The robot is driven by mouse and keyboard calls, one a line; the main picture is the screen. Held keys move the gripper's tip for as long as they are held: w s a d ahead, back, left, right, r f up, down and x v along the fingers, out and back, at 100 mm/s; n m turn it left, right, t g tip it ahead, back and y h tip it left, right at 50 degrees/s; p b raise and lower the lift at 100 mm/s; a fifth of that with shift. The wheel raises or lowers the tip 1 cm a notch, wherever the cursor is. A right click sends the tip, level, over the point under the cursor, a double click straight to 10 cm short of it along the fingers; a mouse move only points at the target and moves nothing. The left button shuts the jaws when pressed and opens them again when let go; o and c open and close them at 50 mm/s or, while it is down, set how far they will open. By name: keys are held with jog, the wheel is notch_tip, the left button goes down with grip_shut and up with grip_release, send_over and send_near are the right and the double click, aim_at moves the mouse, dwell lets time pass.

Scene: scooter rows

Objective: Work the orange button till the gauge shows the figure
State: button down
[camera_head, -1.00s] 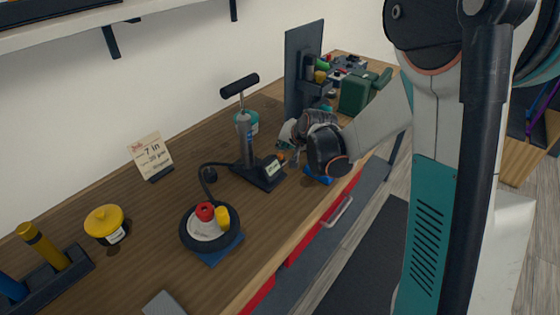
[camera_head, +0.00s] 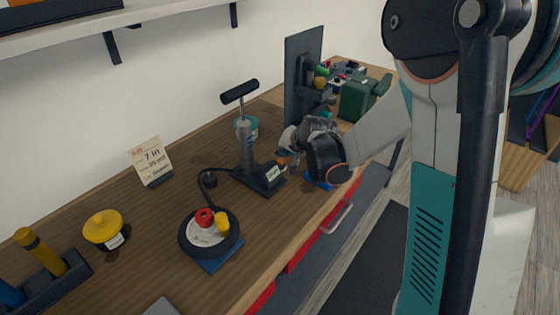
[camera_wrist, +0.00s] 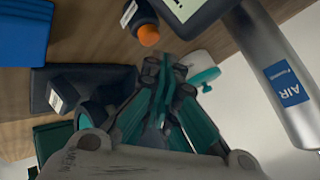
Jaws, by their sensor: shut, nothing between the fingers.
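The orange button (camera_head: 281,161) is a small round knob beside the gauge (camera_head: 274,173) on the black base of the pump (camera_head: 245,145). In the wrist view the orange button (camera_wrist: 149,35) caps a short dark part, and the pale gauge face (camera_wrist: 186,7) is cut by the top edge. Its figure cannot be read. My gripper (camera_wrist: 165,62) is shut and empty, its tips just below the button in that view, seemingly apart from it. In the head view my gripper (camera_head: 291,150) is just beyond the button and partly hidden by my wrist.
A hose runs from the pump to a small wheel (camera_head: 190,240) on a blue pad. A card (camera_head: 151,160) reading "7 in" stands by the wall; its smaller line is unclear. A blue block (camera_head: 318,181) lies near the bench edge. A dark upright panel (camera_head: 301,75) stands behind my gripper.

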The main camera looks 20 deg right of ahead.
jog(key=shift+f, duration=0.1)
dwell(0.4)
jog(key=shift+f+b, duration=0.35)
jog(key=shift+b, duration=0.05)
jog(key=shift+f+b, duration=0.4)
dwell(0.7)
dwell(1.4)
jog(key=shift+r+p, duration=0.6)
jog(key=shift+r, duration=0.3)
jog(key=shift+r+p, duration=1.7)
jog(key=shift+r, duration=0.8)
